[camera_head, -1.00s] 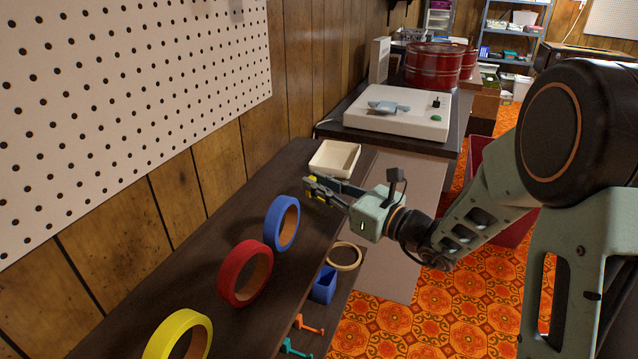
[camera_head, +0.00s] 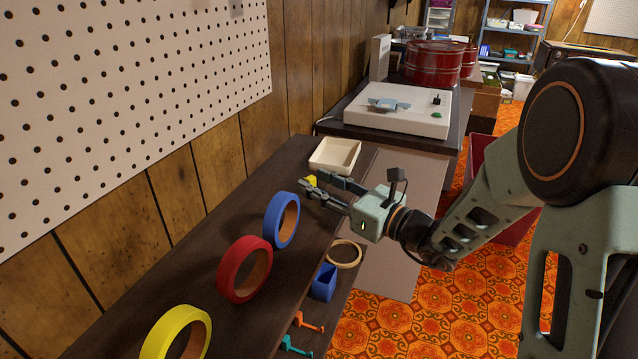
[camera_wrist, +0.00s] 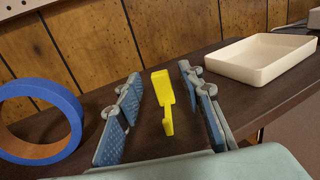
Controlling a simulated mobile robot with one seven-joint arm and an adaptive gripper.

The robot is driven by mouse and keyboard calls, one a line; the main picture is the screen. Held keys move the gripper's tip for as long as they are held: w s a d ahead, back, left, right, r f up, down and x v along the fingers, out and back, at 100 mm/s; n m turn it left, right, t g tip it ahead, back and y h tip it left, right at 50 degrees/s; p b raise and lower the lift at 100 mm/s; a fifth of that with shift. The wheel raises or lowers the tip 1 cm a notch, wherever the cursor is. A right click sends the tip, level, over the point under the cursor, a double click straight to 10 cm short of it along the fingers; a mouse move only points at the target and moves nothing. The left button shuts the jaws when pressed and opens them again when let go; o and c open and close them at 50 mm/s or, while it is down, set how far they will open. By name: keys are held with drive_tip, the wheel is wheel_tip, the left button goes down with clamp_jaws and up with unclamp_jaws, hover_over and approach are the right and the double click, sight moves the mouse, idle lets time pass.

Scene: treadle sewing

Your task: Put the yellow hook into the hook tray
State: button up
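The yellow hook (camera_head: 310,180) shows between my fingertips in the head view, over the dark shelf. In the wrist view the yellow hook (camera_wrist: 161,88) stands roughly upright between the blue finger pads, with a gap on both sides. My gripper (camera_head: 316,184) is open around it. I cannot tell whether the hook rests on the shelf. The hook tray (camera_head: 335,156), a shallow cream box, sits just beyond my gripper in the head view. It is to the right of the hook in the wrist view (camera_wrist: 262,58) and looks empty.
Blue (camera_head: 282,220), red (camera_head: 245,270) and yellow (camera_head: 176,334) tape rolls stand along the shelf. Below are a blue holder (camera_head: 323,283), a tan ring (camera_head: 345,254), an orange hook (camera_head: 309,322) and a teal hook (camera_head: 296,346). A pegboard wall is at left.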

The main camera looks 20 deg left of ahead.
drive_tip(key=v, duration=1.2)
